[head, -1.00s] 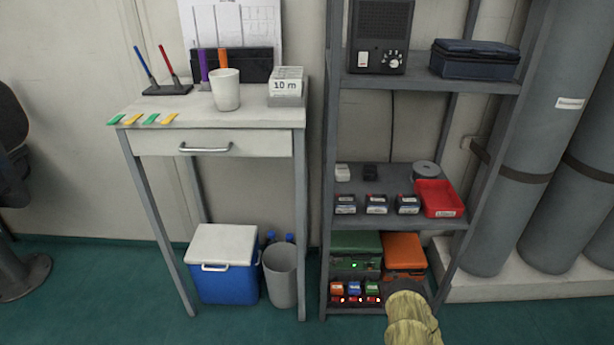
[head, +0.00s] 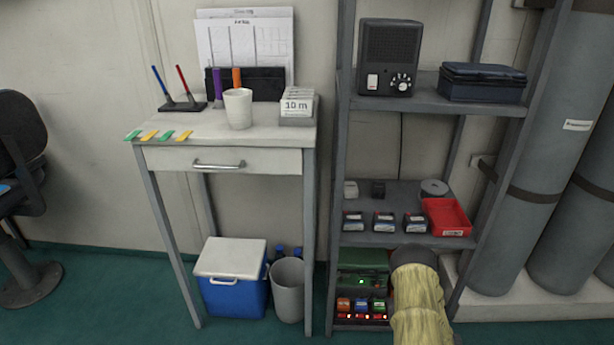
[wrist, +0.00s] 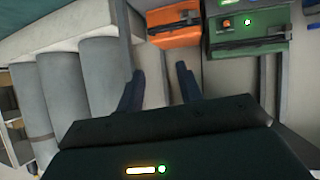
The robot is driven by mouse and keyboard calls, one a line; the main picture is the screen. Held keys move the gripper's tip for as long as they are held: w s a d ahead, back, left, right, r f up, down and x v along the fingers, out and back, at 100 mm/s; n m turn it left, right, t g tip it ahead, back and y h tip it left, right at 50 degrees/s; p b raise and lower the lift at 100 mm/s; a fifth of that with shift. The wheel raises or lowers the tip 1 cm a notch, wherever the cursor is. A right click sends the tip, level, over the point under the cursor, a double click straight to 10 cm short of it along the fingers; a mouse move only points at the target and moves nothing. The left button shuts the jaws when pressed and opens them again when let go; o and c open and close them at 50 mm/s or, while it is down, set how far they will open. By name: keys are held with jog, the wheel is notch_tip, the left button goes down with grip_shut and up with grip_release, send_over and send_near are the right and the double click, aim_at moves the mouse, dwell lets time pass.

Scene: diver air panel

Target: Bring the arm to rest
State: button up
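My arm (head: 420,295), in a pale yellow sleeve, rises from the bottom edge in front of the shelf unit's lower right in the head view. My gripper is hidden there behind the arm. In the wrist view my gripper (wrist: 158,80) has its two dark fingers apart with nothing held between them. An orange case (wrist: 173,27) and a green case (wrist: 245,28) lie beyond the fingertips, apart from them. The green case (head: 361,268) also shows in the head view, while the arm covers the orange one.
The metal shelf unit (head: 345,200) holds a red tray (head: 446,217), small boxed units and a radio (head: 388,57). Grey cylinders (head: 530,150) stand to its right. A desk (head: 250,130) stands left, above a blue cooler (head: 233,290) and a bin (head: 288,290).

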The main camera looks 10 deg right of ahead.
jog(key=w+a+r+g+y+p, duration=0.1)
jog(key=a+r+g+p, duration=0.1)
jog(key=a+r, duration=0.65)
jog(key=w+a+r+g+p, duration=0.15)
jog(key=a+r, duration=0.25)
jog(key=r, duration=0.9)
jog(key=s+a+r+n+g+y+p, duration=0.3)
jog(key=s+a+r+g, duration=0.2)
jog(key=s+a+r, duration=1.15)
jog(key=w+p+v, duration=0.3)
jog(key=p+v, duration=0.9)
jog(key=w+d+r+p+v, duration=0.1)
jog(key=w+p+v, duration=0.1)
jog(key=p+v, duration=1)
jog(key=w+r+p+v, duration=0.1)
jog(key=w+p+v, duration=0.2)
jog(key=p+v, duration=1)
jog(key=shift+w+p, duration=0.15)
jog(key=shift+p, duration=0.25)
jog(key=shift+a+r, duration=0.1)
jog(key=shift+w, duration=0.1)
